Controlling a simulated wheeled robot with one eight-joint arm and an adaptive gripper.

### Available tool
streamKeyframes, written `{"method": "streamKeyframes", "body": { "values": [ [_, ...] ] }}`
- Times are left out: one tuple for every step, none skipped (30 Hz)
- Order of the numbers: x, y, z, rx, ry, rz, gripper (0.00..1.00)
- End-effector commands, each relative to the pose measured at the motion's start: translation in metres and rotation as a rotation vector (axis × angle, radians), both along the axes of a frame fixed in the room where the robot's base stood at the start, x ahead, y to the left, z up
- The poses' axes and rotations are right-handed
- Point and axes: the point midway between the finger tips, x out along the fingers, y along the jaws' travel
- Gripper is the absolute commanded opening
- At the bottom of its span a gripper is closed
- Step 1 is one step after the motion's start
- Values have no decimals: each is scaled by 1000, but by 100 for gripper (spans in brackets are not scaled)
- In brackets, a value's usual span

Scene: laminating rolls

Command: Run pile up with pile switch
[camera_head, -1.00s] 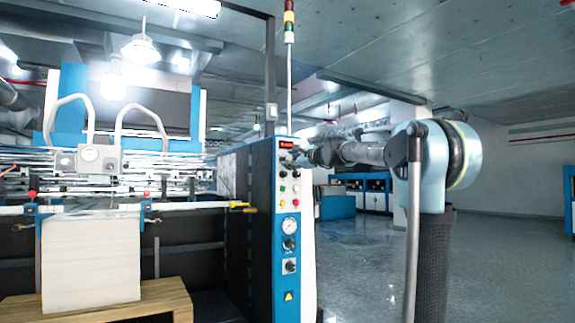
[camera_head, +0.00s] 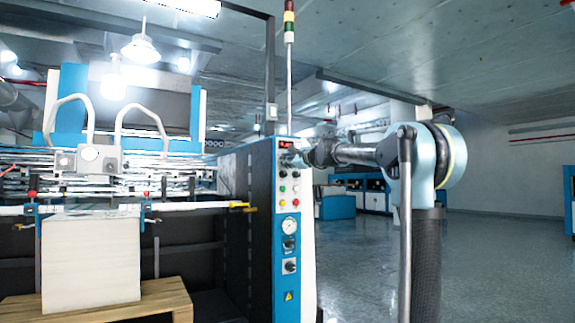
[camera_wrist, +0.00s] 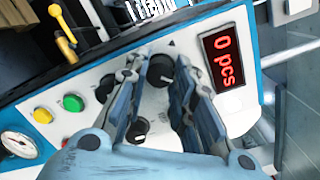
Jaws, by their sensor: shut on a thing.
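The blue-and-white control panel (camera_head: 287,250) stands at the right end of the machine. My gripper (camera_wrist: 160,70) has its two fingers closed around a black rotary knob (camera_wrist: 159,76) near the red "0 pcs" display (camera_wrist: 225,62). The fingers partly hide the knob, and its label cannot be read. In the head view, my gripper (camera_head: 300,157) is at the upper part of the panel and looks small. The pile is a white stack (camera_head: 90,265) on a wooden pallet (camera_head: 160,303), under the machine's feeder at the left.
Other black knobs (camera_wrist: 107,86), a green button (camera_wrist: 73,102), a yellow button (camera_wrist: 42,115) and a gauge (camera_wrist: 18,144) lie close to my fingers. A yellow-handled lever (camera_wrist: 62,22) sticks out beyond the panel edge. Open floor (camera_head: 500,265) lies to the right.

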Motion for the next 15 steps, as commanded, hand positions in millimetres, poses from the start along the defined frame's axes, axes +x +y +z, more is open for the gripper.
{"method": "streamKeyframes", "body": {
  "values": [
    [0,0,0,-1,-1,0,0],
    [0,0,0,-2,-1,0,0],
    [0,0,0,-4,-3,1,0],
    [0,0,0,-7,-4,1,0],
    [0,0,0,-11,-7,0,0],
    [0,0,0,-18,-12,0,0],
    [0,0,0,-25,-16,0,0],
    [0,0,0,-32,-22,0,0],
    [0,0,0,-45,-30,1,0],
    [0,0,0,-58,-38,0,0],
    [0,0,0,-70,-47,0,0],
    [0,0,0,-89,-60,1,0],
    [0,0,0,-105,-70,1,0],
    [0,0,0,-123,-82,1,0],
    [0,0,0,-146,-98,0,0]
  ]
}}
